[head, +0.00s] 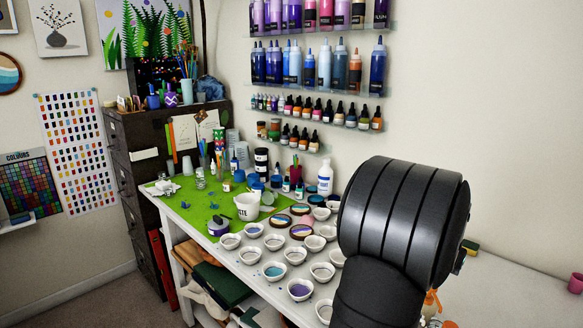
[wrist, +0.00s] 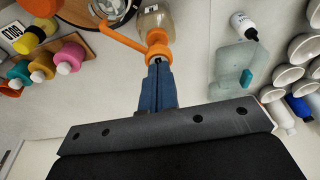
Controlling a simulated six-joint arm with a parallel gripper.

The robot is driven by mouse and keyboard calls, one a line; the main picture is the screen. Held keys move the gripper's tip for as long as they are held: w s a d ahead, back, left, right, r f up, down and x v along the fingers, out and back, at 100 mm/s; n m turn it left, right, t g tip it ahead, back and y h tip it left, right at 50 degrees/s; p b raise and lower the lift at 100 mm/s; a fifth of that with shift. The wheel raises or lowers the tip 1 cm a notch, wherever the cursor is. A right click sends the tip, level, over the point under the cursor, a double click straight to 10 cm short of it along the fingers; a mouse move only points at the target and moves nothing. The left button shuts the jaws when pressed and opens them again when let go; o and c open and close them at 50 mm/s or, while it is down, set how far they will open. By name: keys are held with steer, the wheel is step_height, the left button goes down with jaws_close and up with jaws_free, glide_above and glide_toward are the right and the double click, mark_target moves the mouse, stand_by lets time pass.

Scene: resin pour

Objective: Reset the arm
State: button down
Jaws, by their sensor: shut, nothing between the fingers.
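My gripper (wrist: 158,80) shows in the wrist view with its two blue fingers together and nothing between them. The fingertips are close in front of an orange spout or lid (wrist: 157,42) on a clear jar with amber contents (wrist: 155,20). I cannot tell whether they touch it. In the head view my dark arm fills the right side and hides the gripper. Part of an orange item (head: 432,304) shows below the arm there.
White cups (head: 300,289) stand in rows on the white table, some with coloured resin. A green mat (head: 197,205) lies behind them. Coloured bottles (wrist: 68,56) are at left in the wrist view. A small white bottle (wrist: 243,24) stands beside a clear teal-tinted item (wrist: 238,62).

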steer(key=c, duration=1)
jaws_free()
steer(key=o, duration=1)
steer(key=shift+g, duration=0.4)
steer(key=s+r, duration=0.1)
steer(key=r, duration=0.1)
steer(key=s+r, duration=0.2)
steer(key=r, duration=0.1)
steer(key=shift+s+r, duration=0.3)
steer(key=shift+s, duration=0.05)
steer(key=s+a+r+g+y, duration=0.1)
steer(key=s+r+g, duration=0.1)
steer(key=s+r, duration=0.35)
step_height(320, 180, down, 9)
steer(key=shift+t, duration=0.3)
steer(key=shift+r, duration=0.1)
step_height(320, 180, up, 10)
steer(key=shift+w+a, duration=0.2)
steer(key=shift+c, duration=0.4)
